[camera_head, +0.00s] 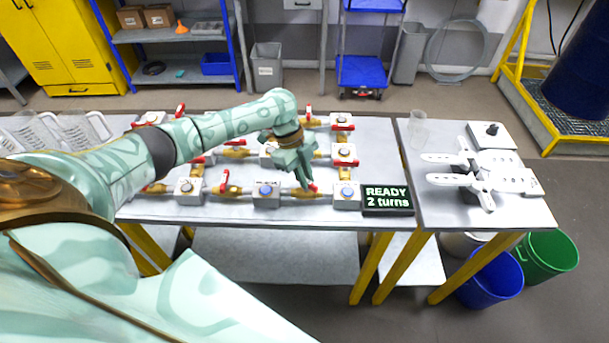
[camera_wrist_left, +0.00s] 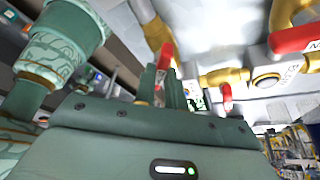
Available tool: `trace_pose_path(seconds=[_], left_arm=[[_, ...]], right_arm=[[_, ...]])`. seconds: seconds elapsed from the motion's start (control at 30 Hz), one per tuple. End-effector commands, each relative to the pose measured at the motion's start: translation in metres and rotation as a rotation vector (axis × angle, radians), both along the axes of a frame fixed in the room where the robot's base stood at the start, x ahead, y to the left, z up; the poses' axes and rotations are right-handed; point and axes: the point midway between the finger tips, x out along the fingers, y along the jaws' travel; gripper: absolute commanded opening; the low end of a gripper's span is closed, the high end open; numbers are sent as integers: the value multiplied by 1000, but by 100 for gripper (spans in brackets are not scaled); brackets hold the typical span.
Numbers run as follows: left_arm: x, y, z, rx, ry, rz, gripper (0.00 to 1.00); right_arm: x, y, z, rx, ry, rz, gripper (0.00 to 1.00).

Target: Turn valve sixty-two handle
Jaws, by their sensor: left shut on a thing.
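My left gripper (camera_head: 304,184) reaches down over the front row of brass valves. It is shut on a red valve handle (camera_head: 313,188) between the block with a blue button (camera_head: 266,191) and another blue-button block (camera_head: 347,192). In the left wrist view, red shows between and just beyond the fingers (camera_wrist_left: 168,85), partly hidden by them. The valve number is not readable. A black display (camera_head: 387,199) right of the valves reads "READY 2 turns". My right gripper is not in view.
Other red handles stand close by, one to the left (camera_head: 224,181) and one behind (camera_head: 308,113). On the right table lie a white device (camera_head: 485,180) and a clear cup (camera_head: 418,130).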

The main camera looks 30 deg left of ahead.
Motion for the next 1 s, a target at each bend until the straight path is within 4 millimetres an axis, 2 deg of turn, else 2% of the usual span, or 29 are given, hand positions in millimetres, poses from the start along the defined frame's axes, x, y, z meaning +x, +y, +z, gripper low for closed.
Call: trace_pose_path(seconds=[0.6,1.0], left_arm=[[5,-2,1,-1,-3,-577,0],[5,-3,1,0,-2,-835,0]], right_arm=[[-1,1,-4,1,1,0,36],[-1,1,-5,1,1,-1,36]])
